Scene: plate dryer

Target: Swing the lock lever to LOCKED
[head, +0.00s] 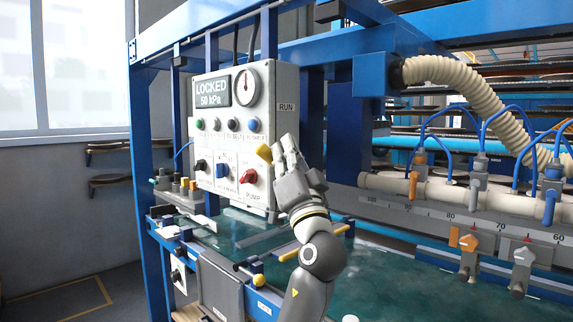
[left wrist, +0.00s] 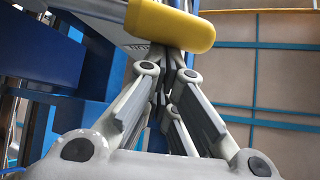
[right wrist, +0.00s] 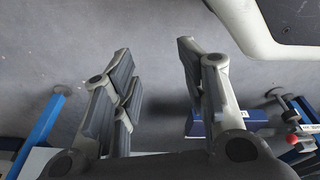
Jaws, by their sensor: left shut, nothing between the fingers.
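The yellow grip of the lock lever (head: 264,153) shows just left of my left gripper's fingertips, in front of the right edge of the white control box. In the left wrist view the yellow grip (left wrist: 172,27) lies across just beyond the fingertips; I cannot tell whether they touch it. My left gripper (head: 284,150) is shut and empty. The display (head: 212,94) on the box reads LOCKED, 50 kPa. My right gripper (right wrist: 157,75) is open and empty in its wrist view, and out of the head view. The lever's shaft is mostly hidden.
The white control box (head: 208,135) carries a gauge (head: 246,87), several buttons and a red knob (head: 248,176). A green-blue plate bed (head: 385,272) spreads below. A ribbed hose (head: 455,72) and a pipe with valves (head: 400,184) stand to the right.

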